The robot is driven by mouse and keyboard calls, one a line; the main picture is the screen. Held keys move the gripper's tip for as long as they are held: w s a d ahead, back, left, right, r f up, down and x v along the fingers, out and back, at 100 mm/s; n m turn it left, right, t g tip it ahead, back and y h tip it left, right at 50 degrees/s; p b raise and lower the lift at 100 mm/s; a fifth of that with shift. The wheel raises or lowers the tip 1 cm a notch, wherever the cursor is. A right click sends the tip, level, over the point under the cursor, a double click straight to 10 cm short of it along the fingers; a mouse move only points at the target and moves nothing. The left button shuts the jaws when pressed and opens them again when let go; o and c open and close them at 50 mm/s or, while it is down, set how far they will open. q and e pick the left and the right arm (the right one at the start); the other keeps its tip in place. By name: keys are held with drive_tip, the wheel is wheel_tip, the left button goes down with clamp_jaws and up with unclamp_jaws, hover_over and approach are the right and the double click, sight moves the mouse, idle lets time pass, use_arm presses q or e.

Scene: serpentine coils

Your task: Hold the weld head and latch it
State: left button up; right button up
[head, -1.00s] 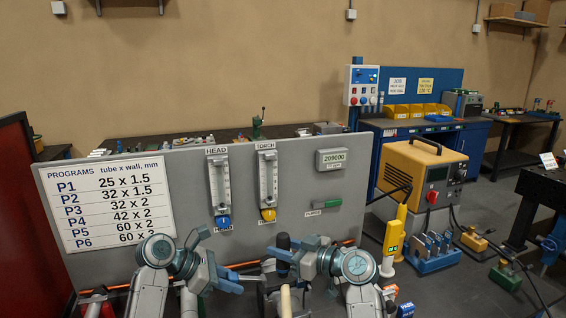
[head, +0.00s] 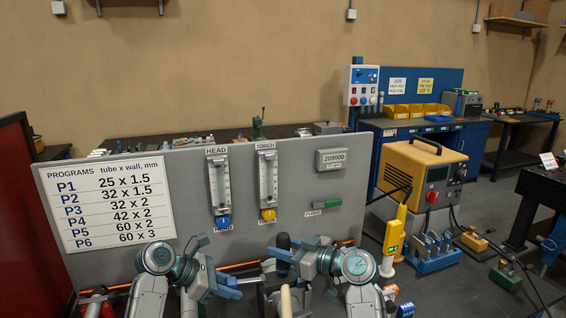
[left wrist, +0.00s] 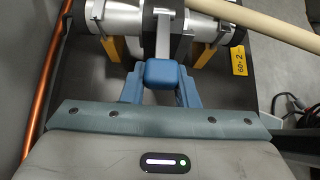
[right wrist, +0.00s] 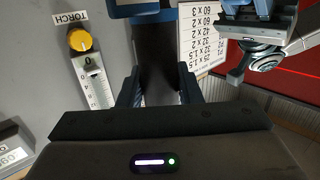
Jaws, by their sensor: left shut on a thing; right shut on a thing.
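My left gripper (head: 234,281) is low in the head view. In the left wrist view, its blue fingers (left wrist: 160,92) are shut on a blue block (left wrist: 165,73) at the end of a grey upright piece. That piece stands against a steel tube assembly (left wrist: 122,18) with clamps. My right gripper (head: 289,254) is shut on a black upright handle (head: 283,242). In the right wrist view, the dark handle (right wrist: 158,65) runs between its fingers (right wrist: 158,88). Most of the weld head is hidden behind my grippers, and I cannot tell whether its latch is closed.
A beige rod (left wrist: 265,22) slants across the tube, near a yellow "60-2" tag (left wrist: 239,60). A grey panel (head: 120,152) with HEAD and TORCH flow meters stands close behind my grippers. A copper-coloured pipe (left wrist: 47,90) runs along it. A yellow power unit (head: 412,165) stands right.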

use_arm(q)
drive_tip(key=o, duration=0.8)
drive_tip(key=shift+r, duration=3.5)
use_arm(e)
drive_tip(key=o, duration=1.1)
drive_tip(key=shift+c, duration=0.2)
drive_tip(key=shift+f, duration=0.25)
drive_tip(key=shift+c, duration=0.3)
drive_tip(key=shift+r, duration=0.1)
drive_tip(key=shift+d, duration=0.1)
